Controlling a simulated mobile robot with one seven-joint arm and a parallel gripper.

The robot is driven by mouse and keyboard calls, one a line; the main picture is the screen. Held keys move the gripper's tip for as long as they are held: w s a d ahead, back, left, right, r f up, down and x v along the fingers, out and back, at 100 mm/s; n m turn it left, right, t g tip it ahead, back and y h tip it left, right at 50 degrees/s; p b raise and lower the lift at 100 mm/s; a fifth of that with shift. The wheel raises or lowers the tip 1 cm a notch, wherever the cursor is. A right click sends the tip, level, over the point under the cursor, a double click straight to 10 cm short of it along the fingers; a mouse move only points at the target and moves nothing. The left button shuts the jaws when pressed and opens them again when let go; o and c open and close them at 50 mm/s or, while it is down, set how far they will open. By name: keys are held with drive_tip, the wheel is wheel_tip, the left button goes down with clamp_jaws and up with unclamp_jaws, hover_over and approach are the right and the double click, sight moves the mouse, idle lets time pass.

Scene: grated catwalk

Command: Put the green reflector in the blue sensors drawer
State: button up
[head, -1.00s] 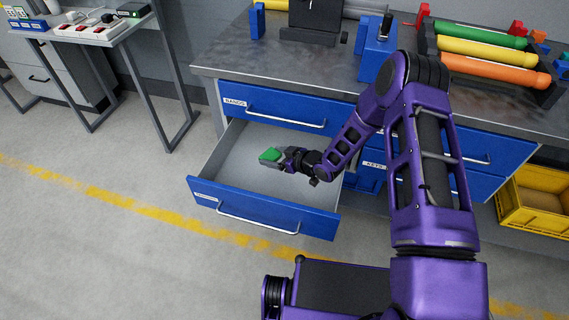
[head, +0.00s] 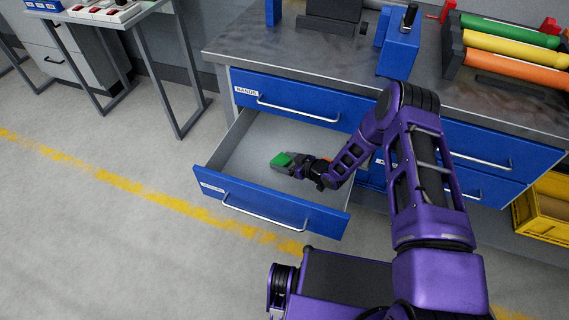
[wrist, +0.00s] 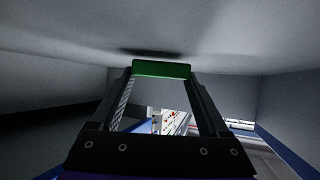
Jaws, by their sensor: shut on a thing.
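The green reflector (head: 283,159) is at the tip of my gripper (head: 287,163), inside the open blue drawer (head: 272,207). In the wrist view the green reflector (wrist: 161,69) is held between the two fingertips of my gripper (wrist: 161,72). A dark shadow lies close by it on the grey drawer floor, and I cannot tell whether it touches the floor. The drawer's front label is too small to read. The drawer is pulled out below a shut drawer labelled BANDS (head: 290,99).
The workbench (head: 330,58) carries a blue vice-like tool (head: 398,52) and a rack of coloured tubes (head: 510,45). A yellow crate (head: 545,208) is under the bench at right. A side table (head: 120,20) stands at back left. Floor before the drawer is clear.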

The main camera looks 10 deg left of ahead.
drive_tip(key=shift+f, duration=0.35)
drive_tip(key=shift+f, duration=0.1)
drive_tip(key=shift+f, duration=0.1)
drive_tip(key=o, duration=1.2)
drive_tip(key=shift+r, duration=0.2)
drive_tip(key=p+v, duration=0.1)
drive_tip(key=v, duration=0.6)
drive_tip(key=shift+s+d+r, duration=0.1)
drive_tip(key=shift+d, duration=0.1)
